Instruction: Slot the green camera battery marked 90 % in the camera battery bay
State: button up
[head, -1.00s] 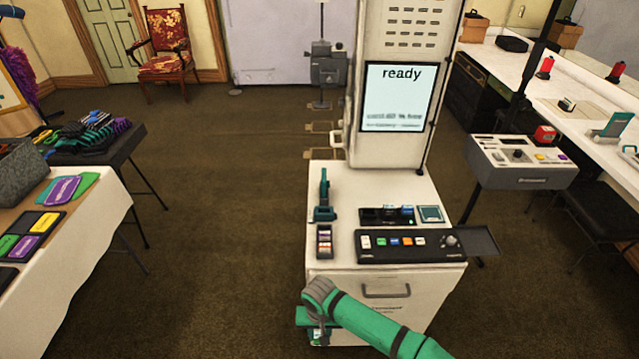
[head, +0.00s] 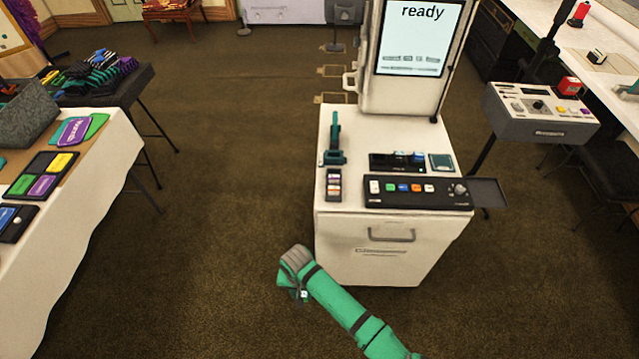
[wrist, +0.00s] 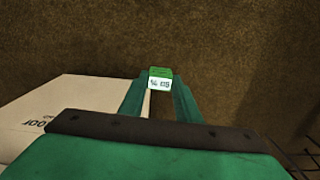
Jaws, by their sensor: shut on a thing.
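My gripper (head: 299,293) is over the brown floor, in front of the white cart's left side. In the wrist view its two green fingers (wrist: 160,85) are shut on a small green battery (wrist: 160,72). The battery has a white label with dark print that looks upside down; I cannot read it surely. In the head view the battery is mostly hidden by my wrist. A black slotted unit (head: 385,162) lies on the cart top; I cannot tell whether it is the camera battery bay.
The white cart (head: 365,250) carries a button panel (head: 450,203), a teal upright device (head: 333,148), a small slotted holder (head: 333,188) and a screen (head: 413,45) reading "ready". A cloth-covered table (head: 75,220) stands left. Floor (head: 220,180) between is clear.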

jog(key=s+a+f, duration=0.1)
jog(key=s+a, duration=0.2)
jog(key=a, duration=0.4)
jog(key=s+a+f+m, duration=0.1)
jog(key=s+a, duration=0.3)
jog(key=a, duration=0.4)
jog(key=shift+s+a+r, duration=0.1)
jog(key=shift+s+a, duration=0.05)
jog(key=shift+a, duration=0.15)
